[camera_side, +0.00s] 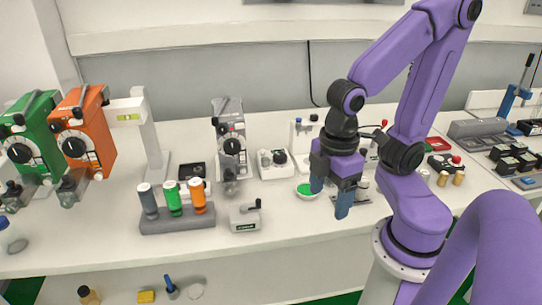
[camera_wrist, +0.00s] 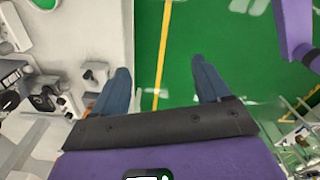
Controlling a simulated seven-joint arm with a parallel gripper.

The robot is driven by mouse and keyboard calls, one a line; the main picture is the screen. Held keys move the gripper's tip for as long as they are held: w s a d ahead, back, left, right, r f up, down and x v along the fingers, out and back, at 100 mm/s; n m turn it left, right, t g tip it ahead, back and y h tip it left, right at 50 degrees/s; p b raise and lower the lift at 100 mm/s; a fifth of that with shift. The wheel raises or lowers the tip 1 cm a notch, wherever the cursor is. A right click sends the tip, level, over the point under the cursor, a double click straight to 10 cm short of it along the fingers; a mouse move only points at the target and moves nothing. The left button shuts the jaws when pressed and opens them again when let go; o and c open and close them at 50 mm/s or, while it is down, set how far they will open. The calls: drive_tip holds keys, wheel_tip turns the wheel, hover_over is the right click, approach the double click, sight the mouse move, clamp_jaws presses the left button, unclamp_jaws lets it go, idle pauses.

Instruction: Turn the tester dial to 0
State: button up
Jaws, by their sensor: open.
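A small white box with a round dark dial (camera_side: 280,157) stands on the bench, left of my gripper. It may be the tester, but I cannot read its label or the dial's setting. A similar box with a dark knob (camera_wrist: 45,100) shows at the left of the wrist view. My gripper (camera_side: 330,197) points down with its blue fingers apart and empty. In the side view it appears near a green round dish (camera_side: 307,191), touching no dial. In the wrist view, my gripper (camera_wrist: 161,72) is over the bench edge and green floor.
Green (camera_side: 32,142), orange (camera_side: 84,130) and grey (camera_side: 231,140) dial units stand on the left and middle. A rack (camera_side: 178,222) of coloured cylinders and a small crank box (camera_side: 245,215) stand in front. Black blocks (camera_side: 510,160) lie at right. Some bench front is clear.

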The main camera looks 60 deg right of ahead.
drive_tip(key=w+r+m, duration=0.1)
drive_tip(key=w+r, duration=0.1)
drive_tip(key=w, duration=0.8)
drive_tip(key=m, duration=0.4)
hover_over(280, 155)
wheel_tip(280, 155, down, 16)
drive_tip(key=shift+s+f, duration=0.1)
drive_tip(key=shift+f, duration=0.15)
drive_tip(key=c, duration=1)
